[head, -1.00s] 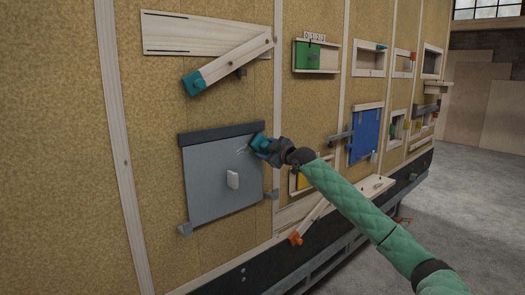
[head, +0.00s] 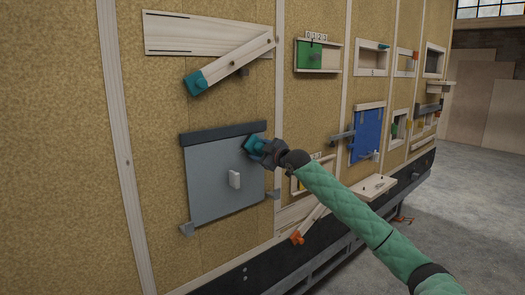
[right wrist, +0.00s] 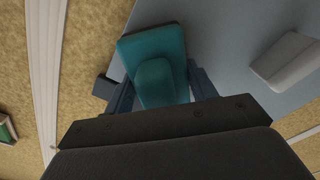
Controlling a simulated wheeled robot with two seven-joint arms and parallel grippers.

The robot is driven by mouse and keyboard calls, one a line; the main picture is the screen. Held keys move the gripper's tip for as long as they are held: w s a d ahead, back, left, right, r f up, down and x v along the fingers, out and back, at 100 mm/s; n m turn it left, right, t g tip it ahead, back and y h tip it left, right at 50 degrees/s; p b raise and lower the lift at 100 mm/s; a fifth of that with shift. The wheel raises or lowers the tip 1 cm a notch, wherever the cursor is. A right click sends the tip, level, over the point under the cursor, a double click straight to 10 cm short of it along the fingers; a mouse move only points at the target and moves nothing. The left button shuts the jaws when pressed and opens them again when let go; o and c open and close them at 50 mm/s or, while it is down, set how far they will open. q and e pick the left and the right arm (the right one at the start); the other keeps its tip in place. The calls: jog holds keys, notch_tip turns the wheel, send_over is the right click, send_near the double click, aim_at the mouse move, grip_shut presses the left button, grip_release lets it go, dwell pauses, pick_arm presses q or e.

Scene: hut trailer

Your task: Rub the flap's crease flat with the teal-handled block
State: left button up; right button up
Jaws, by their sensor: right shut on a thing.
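The grey flap (head: 215,190) hangs on the tan wall below a dark strip (head: 230,133), with a pale knob (head: 234,179) at its middle. My right gripper (head: 261,149) is shut on the teal-handled block (head: 250,143), at the flap's upper right, close to the dark strip. In the right wrist view the block (right wrist: 160,42) sits between both fingers and over the grey flap (right wrist: 225,30); I cannot tell whether it touches. No crease mark shows clearly; the block and gripper hide that corner. My left gripper is out of view.
A teal-ended wooden bar (head: 230,66) slants above the flap. A blue panel (head: 366,135) and several small wall boxes lie farther right. Open floor is at the right.

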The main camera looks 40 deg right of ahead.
aim_at(251, 152)
jog(key=shift+s+a, duration=0.15)
jog(key=shift+a, duration=1.9)
jog(key=shift+s+a+p, duration=0.15)
jog(key=shift+a+p, duration=0.2)
jog(key=shift+a, duration=1.6)
jog(key=shift+s+f, duration=0.15)
jog(key=shift+s, duration=0.3)
jog(key=shift+s+d+b, duration=0.15)
jog(key=shift+s+b, duration=0.35)
jog(key=shift+s, duration=0.8)
jog(key=shift+s+d+b, duration=0.1)
jog(key=shift+s+b, duration=0.4)
jog(key=shift+s, duration=0.75)
